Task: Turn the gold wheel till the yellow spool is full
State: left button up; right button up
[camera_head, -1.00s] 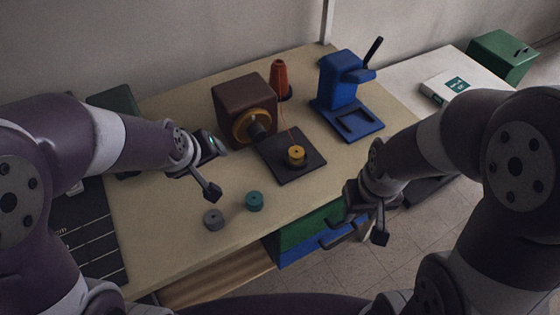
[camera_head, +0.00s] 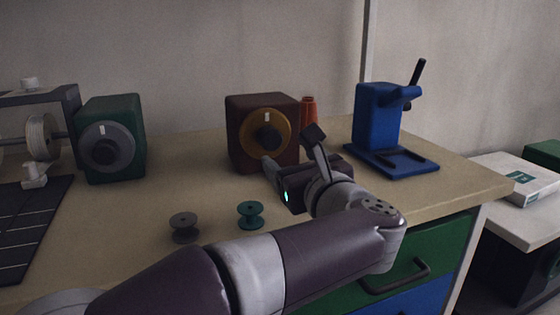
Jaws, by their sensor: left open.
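The gold wheel (camera_head: 283,131) is on the front of a dark brown box (camera_head: 237,118). It has a dark hub and a pale mark at its top. My left gripper (camera_head: 294,154) is open, in front of the wheel's lower right side, with its two fingers spread apart and nothing seen between them. I cannot tell whether a finger touches the wheel or hub. The yellow spool is not visible now; my left gripper and arm cover the area right of the box. The orange thread cone (camera_head: 309,107) shows behind the box. My right gripper is out of view.
A teal spool (camera_head: 250,214) and a grey spool (camera_head: 184,227) stand on the table (camera_head: 150,215) near its front. A green box with a grey dial (camera_head: 112,140) is at left. A blue press (camera_head: 378,118) stands at right. Drawers (camera_head: 440,248) are below.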

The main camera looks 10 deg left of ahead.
aim_at(273, 142)
pick_arm(q)
jog(key=b+x, duration=0.1)
jog(key=x, duration=0.7)
jog(key=shift+w+a, duration=0.3)
jog(key=shift+c, duration=0.3)
jog(key=c, duration=1)
